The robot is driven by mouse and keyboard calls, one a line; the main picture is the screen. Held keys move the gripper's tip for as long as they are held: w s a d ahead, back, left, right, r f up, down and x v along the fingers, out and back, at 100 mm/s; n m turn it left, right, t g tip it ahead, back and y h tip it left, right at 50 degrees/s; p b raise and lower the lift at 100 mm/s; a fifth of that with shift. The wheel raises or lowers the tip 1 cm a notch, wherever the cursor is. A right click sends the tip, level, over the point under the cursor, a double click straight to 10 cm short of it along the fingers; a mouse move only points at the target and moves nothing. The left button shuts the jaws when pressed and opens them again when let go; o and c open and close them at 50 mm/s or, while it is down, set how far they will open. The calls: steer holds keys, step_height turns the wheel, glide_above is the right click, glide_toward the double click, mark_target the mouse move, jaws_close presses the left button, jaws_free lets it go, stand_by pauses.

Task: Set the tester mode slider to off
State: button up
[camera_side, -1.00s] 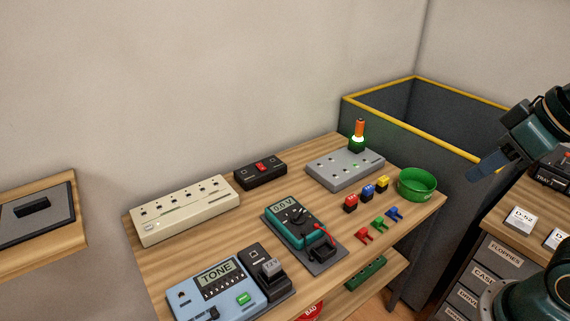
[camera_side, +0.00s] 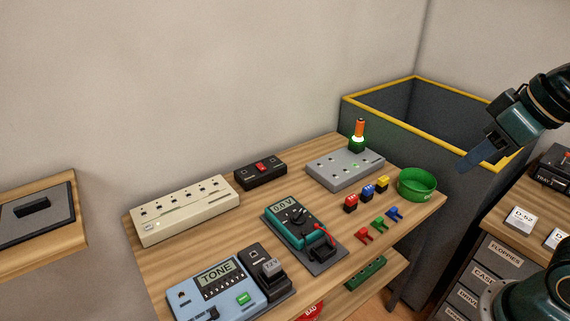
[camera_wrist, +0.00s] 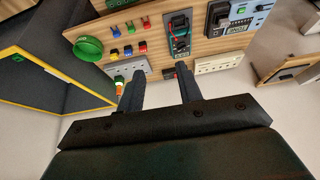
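The light blue tester (camera_side: 208,299) stands at the front left of the wooden bench in the side view, its display reading TONE. Its dark slider knob (camera_side: 213,313) is low on the front face, near the picture's bottom edge. In the wrist view the tester (camera_wrist: 247,12) is at the top right, partly cut off by the frame. My gripper (camera_side: 476,161) is at the right in the side view, above and right of the bench and far from the tester. In the wrist view the two fingers of my gripper (camera_wrist: 158,82) are apart with nothing between them.
A teal multimeter (camera_side: 288,226), a beige power strip (camera_side: 187,213) and a grey board (camera_side: 340,170) with a lit orange-tipped plug stand on the bench. A green bowl (camera_side: 417,187) and small coloured connectors are nearer my gripper. A dark yellow-rimmed bin (camera_side: 385,117) stands behind.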

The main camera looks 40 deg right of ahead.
steer(key=w+a+r+g, duration=0.2)
steer(key=w+a, duration=0.4)
steer(key=w, duration=0.4)
steer(key=g, duration=0.3)
glide_above(214, 311)
step_height(214, 311, down, 21)
steer(key=shift+r, duration=0.2)
step_height(214, 311, down, 14)
steer(key=shift+r, duration=0.1)
steer(key=shift+c, duration=0.2)
jaws_close()
